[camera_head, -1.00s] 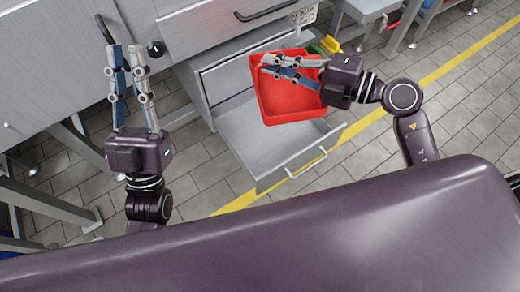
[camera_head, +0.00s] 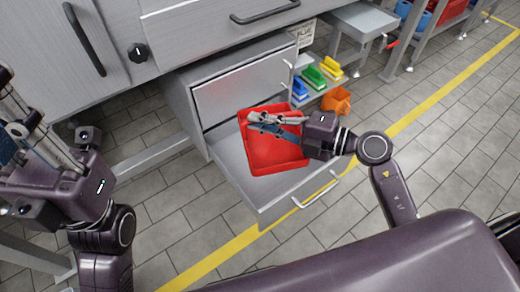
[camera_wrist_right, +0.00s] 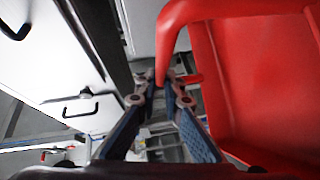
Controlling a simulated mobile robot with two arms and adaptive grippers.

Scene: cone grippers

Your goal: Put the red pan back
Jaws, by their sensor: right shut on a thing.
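The red pan (camera_head: 278,156) is a deep rectangular tray, seen over the open grey drawer (camera_head: 262,196). I cannot tell whether it rests on the drawer floor.
The grey cabinet (camera_head: 240,88) stands behind the drawer, with a larger handled drawer front (camera_head: 205,35) above. Blue, green and yellow items (camera_head: 314,77) and an orange container (camera_head: 337,101) sit to the right. Tiled floor is clear in front.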

